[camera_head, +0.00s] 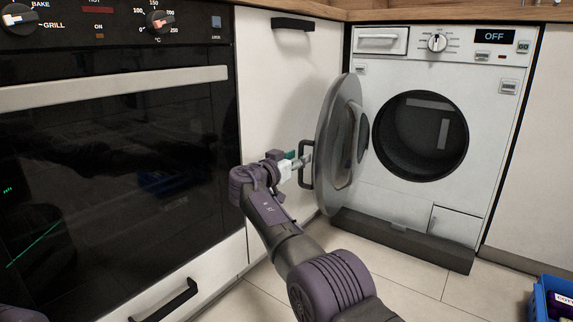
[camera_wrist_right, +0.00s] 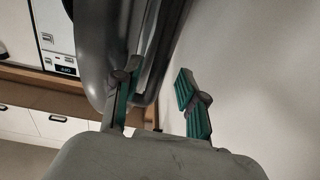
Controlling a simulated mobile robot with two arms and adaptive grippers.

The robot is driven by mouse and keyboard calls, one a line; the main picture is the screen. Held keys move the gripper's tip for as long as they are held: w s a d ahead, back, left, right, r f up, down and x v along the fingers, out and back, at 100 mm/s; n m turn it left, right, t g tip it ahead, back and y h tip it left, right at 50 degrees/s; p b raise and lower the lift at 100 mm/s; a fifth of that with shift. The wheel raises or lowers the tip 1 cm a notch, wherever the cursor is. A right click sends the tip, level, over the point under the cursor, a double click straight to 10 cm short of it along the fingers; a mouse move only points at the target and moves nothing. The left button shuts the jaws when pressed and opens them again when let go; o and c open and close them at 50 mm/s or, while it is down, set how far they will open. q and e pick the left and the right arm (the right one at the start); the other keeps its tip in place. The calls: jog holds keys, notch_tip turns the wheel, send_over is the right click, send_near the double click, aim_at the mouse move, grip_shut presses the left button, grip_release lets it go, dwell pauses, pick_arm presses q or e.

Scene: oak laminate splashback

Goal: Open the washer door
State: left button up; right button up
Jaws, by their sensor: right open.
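The washer (camera_head: 425,205) is white and stands at the right in the head view. Its round grey door (camera_head: 338,150) is swung wide open to the left, showing the dark drum opening (camera_head: 420,136). My right gripper (camera_head: 301,163) is at the outer side of the door, close to a dark vertical handle (camera_head: 306,166). In the right wrist view my right gripper (camera_wrist_right: 158,92) is open, with its green-padded fingers apart. The left finger overlaps the grey door (camera_wrist_right: 97,50) in that view; I cannot tell if they touch. My left gripper is not in view.
A black oven (camera_head: 110,150) fills the left, with a drawer handle (camera_head: 165,300) below. A white cabinet front (camera_head: 270,85) stands between oven and washer, close behind the open door. A blue crate (camera_head: 541,300) sits at the lower right. Tiled floor (camera_head: 430,277) before the washer is clear.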

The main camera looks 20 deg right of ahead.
jog(key=v, duration=0.7)
jog(key=shift+f, duration=0.1)
